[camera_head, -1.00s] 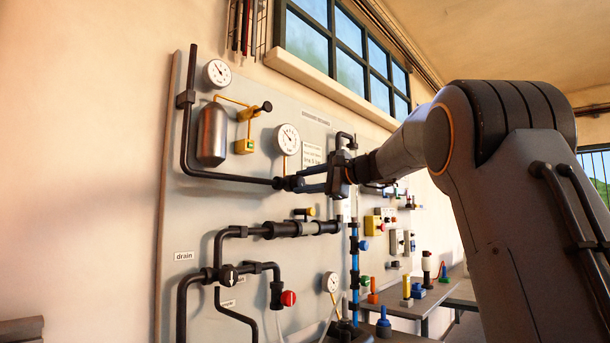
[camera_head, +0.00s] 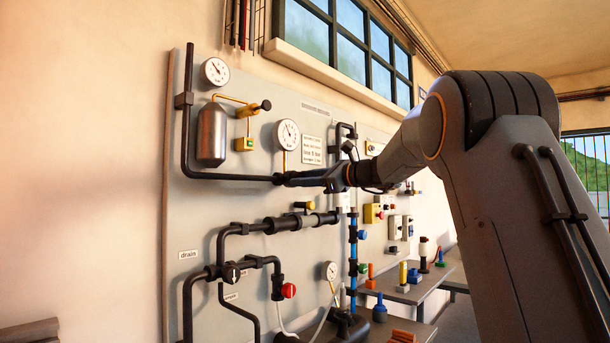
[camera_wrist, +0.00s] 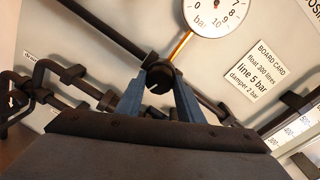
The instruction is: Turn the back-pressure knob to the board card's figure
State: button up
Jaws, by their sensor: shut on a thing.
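The dark back-pressure knob (camera_wrist: 160,77) sits on the black pipe, under a yellow tube rising to the gauge. My gripper (camera_wrist: 160,88) has its two blue-grey fingers on either side of the knob and is shut on it. In the head view my gripper (camera_head: 284,179) reaches the knob from the right and largely hides it. The gauge (camera_head: 287,134) above is white; its bar scale (camera_wrist: 212,14) is cut off in the wrist view, and I cannot read its value surely. The board card (camera_wrist: 263,70) reads float 200 litres, line 5 bar, damper 2 bar.
A steel cylinder (camera_head: 212,135) and a second gauge (camera_head: 215,71) are on the panel at upper left. Below are a pipe with a yellow-knobbed valve (camera_head: 304,206) and a red knob (camera_head: 288,290). A bench (camera_head: 420,292) with small coloured parts stands at lower right.

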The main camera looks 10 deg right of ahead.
jog(key=shift+d+m, duration=0.1)
jog(key=shift+m, duration=0.2)
jog(key=o, duration=1.1)
jog(key=shift+c, duration=0.2)
jog(key=b+v, duration=0.2)
jog(key=v, duration=0.5)
jog(key=shift+s+d, duration=0.25)
jog(key=shift+d, duration=0.05)
